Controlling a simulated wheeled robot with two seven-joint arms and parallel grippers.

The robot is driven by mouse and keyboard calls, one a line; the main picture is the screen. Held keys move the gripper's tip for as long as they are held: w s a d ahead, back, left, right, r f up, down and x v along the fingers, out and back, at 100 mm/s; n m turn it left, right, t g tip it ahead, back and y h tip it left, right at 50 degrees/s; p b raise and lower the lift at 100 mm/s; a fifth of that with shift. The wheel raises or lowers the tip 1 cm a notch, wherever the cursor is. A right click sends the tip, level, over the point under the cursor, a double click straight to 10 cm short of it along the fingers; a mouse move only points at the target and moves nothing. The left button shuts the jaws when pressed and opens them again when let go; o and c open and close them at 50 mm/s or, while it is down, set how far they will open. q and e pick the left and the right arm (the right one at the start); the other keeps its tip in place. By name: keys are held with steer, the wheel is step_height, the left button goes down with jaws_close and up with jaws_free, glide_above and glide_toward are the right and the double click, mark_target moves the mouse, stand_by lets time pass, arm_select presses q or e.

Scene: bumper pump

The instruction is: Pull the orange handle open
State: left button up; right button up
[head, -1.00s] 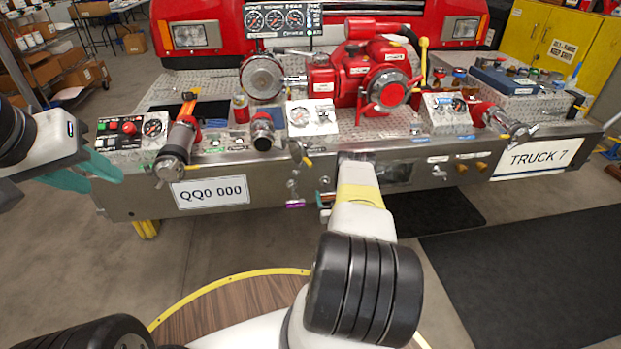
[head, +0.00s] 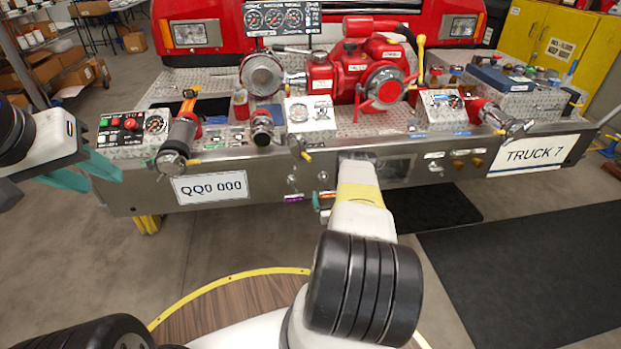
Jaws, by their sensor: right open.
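My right gripper (head: 322,203) is low at the front face of the metal bumper panel (head: 268,180), right of a small purple handle (head: 293,197). Its teal fingertips only partly show; its own white and yellow wrist hides the rest. A small orange-brown patch (head: 327,194) shows beside these fingertips; I cannot tell whether it is the handle or whether the fingers touch it. A larger orange lever (head: 187,106) stands upright on the bumper at left, with no gripper near it. My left gripper (head: 88,172) is open and empty, left of the bumper's left end.
A red pump (head: 375,75) and gauges stand on the bumper deck. Capped pipe outlets (head: 172,160) stick out at the front left, and another (head: 512,125) at the right. Two brass knobs (head: 467,162) sit on the panel's right.

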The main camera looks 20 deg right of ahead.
steer(key=v, duration=0.7)
steer(key=shift+s, duration=0.2)
